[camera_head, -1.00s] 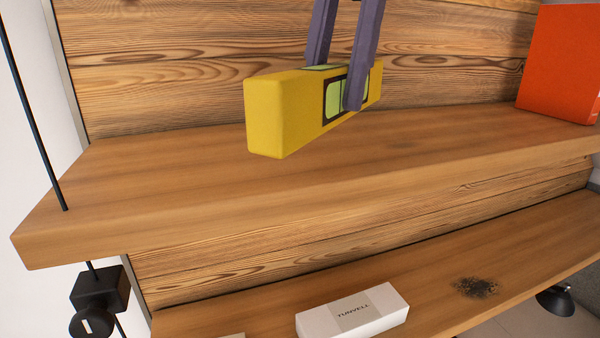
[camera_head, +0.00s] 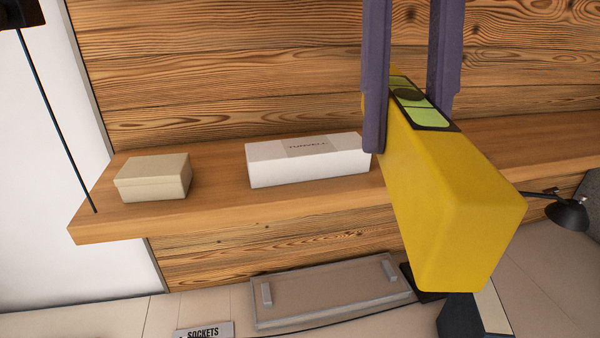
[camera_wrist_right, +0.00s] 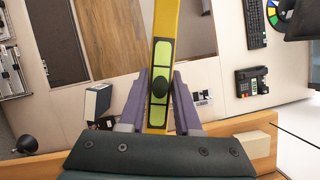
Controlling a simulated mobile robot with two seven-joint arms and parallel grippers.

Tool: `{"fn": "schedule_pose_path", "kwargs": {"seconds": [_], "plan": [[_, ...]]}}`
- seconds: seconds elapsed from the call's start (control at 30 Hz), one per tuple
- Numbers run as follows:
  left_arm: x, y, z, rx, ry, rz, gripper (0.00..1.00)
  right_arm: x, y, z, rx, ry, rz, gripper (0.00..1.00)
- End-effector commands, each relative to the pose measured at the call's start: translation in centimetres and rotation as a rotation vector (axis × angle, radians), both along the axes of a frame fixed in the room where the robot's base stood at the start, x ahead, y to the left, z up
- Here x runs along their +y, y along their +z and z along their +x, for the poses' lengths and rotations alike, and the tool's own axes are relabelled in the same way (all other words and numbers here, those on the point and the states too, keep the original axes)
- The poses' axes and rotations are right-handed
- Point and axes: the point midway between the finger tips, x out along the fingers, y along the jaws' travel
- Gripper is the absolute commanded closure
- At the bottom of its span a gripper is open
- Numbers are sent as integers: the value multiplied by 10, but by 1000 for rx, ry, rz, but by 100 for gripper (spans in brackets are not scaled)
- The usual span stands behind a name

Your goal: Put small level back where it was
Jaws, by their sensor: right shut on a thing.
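The small level is a yellow bar (camera_head: 450,205) with green vials in a dark frame. My right gripper (camera_head: 407,130) comes down from the top of the head view, its purple fingers shut on either side of the level near the vials. The level is held in the air in front of the wooden shelf, its near end tilted down toward the camera. In the right wrist view the level (camera_wrist_right: 160,120) runs between the fingers, with a dark round spot over the vials. My left gripper is not in view.
On the shelf (camera_head: 215,210) stand a beige box (camera_head: 152,180) and a white box (camera_head: 300,163), with bare wood between them. Below are a grey tray (camera_head: 330,295), a "SOCKETS" label (camera_head: 205,331) and a black lamp (camera_head: 568,214). A phone (camera_wrist_right: 251,81) shows in the wrist view.

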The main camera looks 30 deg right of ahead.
Motion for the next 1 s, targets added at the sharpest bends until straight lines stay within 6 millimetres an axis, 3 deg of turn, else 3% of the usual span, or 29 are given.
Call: {"fn": "schedule_pose_path", "kwargs": {"seconds": [0.03,1.0], "plan": [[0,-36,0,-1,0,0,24,-1,-36,2,1,-38,2,100],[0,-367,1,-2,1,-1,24,-25,-343,37,0,-853,0,100]]}}
